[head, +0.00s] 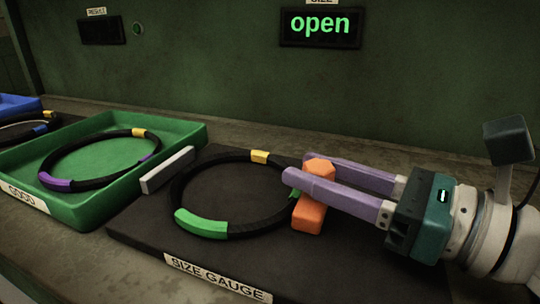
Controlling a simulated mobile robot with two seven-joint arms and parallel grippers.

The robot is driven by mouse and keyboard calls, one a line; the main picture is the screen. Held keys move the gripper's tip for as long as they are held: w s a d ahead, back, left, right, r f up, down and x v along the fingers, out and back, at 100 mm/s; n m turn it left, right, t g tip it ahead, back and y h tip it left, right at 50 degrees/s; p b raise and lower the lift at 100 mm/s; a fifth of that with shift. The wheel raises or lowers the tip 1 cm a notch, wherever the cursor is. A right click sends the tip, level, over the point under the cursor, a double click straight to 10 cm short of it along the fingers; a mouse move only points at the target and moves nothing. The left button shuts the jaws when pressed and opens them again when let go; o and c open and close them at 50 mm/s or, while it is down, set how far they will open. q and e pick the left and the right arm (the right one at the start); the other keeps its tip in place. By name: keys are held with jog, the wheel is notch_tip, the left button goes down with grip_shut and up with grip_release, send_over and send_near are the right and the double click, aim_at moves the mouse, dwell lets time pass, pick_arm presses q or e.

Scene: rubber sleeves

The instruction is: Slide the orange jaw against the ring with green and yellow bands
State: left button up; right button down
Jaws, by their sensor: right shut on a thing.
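The black ring with green and yellow bands (215,229) lies flat on the dark size gauge plate (350,270). A wide green band is at its front left, a yellow band at its back, and a bit of green shows at its right by the jaw. The orange jaw (309,217) stands at the ring's right side. I cannot tell whether they touch. My right gripper (305,172) comes in from the right and is shut on the orange jaw. Its fingers hide part of the jaw. My left gripper is not in view.
A pale grey bar (167,170) stands at the ring's left. Left of it is a green tray (84,215) labelled GOOD, holding a ring with purple and yellow bands (88,183). A blue tray (18,104) is farther left. The wall display (320,25) reads "open".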

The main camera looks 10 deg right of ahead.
jog(key=shift+w+a, duration=0.35)
jog(key=shift+a, duration=0.2)
jog(key=c, duration=0.5)
grip_release()
jog(key=shift+s+d, duration=0.3)
jog(key=b+v, duration=0.2)
jog(key=v, duration=0.6)
jog(key=shift+f, duration=0.1)
jog(key=shift+s+d+b, duration=0.3)
jog(key=shift+s+d, duration=0.05)
jog(key=shift+s, duration=0.1)
jog(key=shift+r, duration=0.25)
